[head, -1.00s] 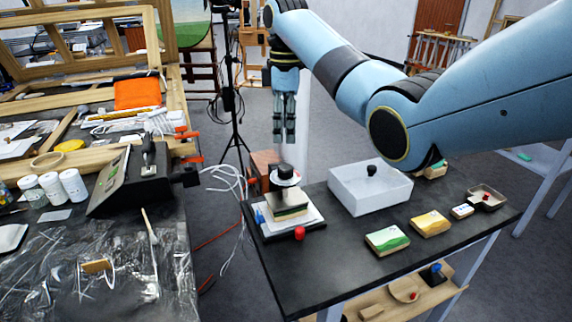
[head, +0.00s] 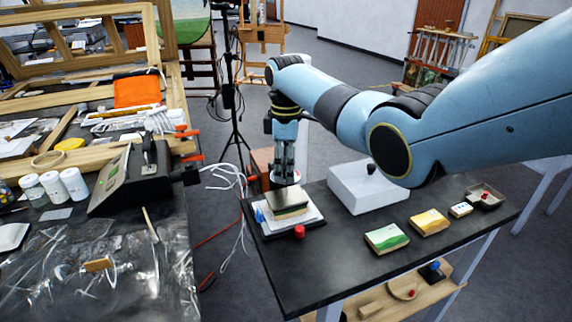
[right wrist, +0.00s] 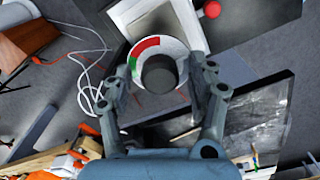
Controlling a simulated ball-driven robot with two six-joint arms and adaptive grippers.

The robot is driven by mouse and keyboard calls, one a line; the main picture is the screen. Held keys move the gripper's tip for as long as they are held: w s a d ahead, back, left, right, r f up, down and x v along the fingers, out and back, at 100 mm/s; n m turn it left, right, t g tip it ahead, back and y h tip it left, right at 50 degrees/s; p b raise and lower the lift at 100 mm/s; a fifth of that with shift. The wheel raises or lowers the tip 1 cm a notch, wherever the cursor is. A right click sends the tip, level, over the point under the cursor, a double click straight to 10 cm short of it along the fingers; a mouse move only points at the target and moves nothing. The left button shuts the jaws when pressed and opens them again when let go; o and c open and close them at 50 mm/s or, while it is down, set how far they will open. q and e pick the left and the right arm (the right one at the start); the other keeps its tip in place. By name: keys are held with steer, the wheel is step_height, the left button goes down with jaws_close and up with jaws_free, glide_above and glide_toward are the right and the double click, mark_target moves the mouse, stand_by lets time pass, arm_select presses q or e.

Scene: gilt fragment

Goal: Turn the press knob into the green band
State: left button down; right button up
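The dial carries a red band (right wrist: 146,46) at upper left and a green band (right wrist: 134,66) at left. My right gripper (head: 283,181) points down over the knob and mostly hides it in the head view. In the right wrist view its fingers (right wrist: 160,76) are open on either side of the knob, with gaps showing. My left gripper is not in view.
A red button (head: 299,231) is on the press's front. A cluttered workbench (head: 190,270) stands left across a gap with loose white cables (head: 232,185).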

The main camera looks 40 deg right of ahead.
steer(key=c, duration=1)
